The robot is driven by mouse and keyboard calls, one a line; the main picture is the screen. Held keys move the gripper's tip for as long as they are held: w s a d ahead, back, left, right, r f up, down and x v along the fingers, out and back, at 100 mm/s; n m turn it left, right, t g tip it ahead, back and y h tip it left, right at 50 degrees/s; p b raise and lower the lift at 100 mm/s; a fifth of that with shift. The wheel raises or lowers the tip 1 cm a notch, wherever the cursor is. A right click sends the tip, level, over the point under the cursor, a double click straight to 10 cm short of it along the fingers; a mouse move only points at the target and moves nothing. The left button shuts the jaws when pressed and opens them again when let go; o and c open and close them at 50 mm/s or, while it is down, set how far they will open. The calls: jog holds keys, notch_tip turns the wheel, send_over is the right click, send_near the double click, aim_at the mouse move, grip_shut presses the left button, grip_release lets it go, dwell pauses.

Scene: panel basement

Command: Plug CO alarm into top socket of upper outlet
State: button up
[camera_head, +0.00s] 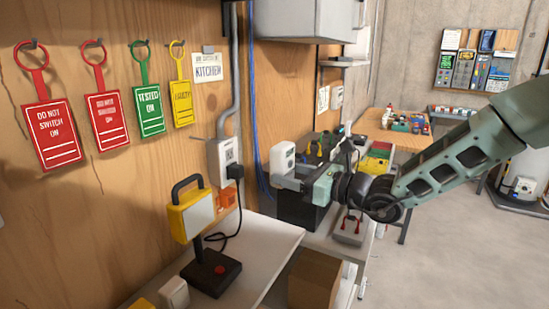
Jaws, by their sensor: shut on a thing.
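The white CO alarm (283,159) is at the tips of my gripper (288,182), which is shut on it and holds it upright. The alarm is in the air, to the right of the upper outlet and apart from it. The upper outlet (220,150) is a pale grey box on the wooden wall below a grey conduit. A black plug (235,172) sits in its lower part, with a cable hanging down. The details of the top socket are too small and oblique to see. The alarm's rear prongs cannot be seen.
A yellow work lamp (187,222) on a black base with a red button (219,269) stands on the white bench below the outlet. An orange box (227,198) is on the wall. Blue cables (254,100) run down the wall between outlet and alarm. A toolbox (300,212) stands behind.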

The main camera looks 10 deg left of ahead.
aim_at(283, 161)
jog(key=shift+n+g, duration=0.3)
jog(key=shift+g, duration=0.2)
jog(key=a+r, duration=0.1)
jog(key=s+a+r, duration=0.1)
jog(key=a+r, duration=0.2)
jog(key=shift+s+r, duration=0.1)
jog(key=shift+s, duration=0.25)
jog(key=shift+p+x, duration=1.05)
jog(key=shift+x, duration=2.1)
jog(key=shift+w+a+r+b, duration=0.15)
jog(key=shift+a+b, duration=0.35)
jog(key=shift+b, duration=0.3)
jog(key=shift+a+b, duration=0.15)
jog(key=shift+b, duration=0.75)
jog(key=o, duration=1.2)
jog(key=shift+w, duration=0.1)
jog(key=shift+c, duration=0.2)
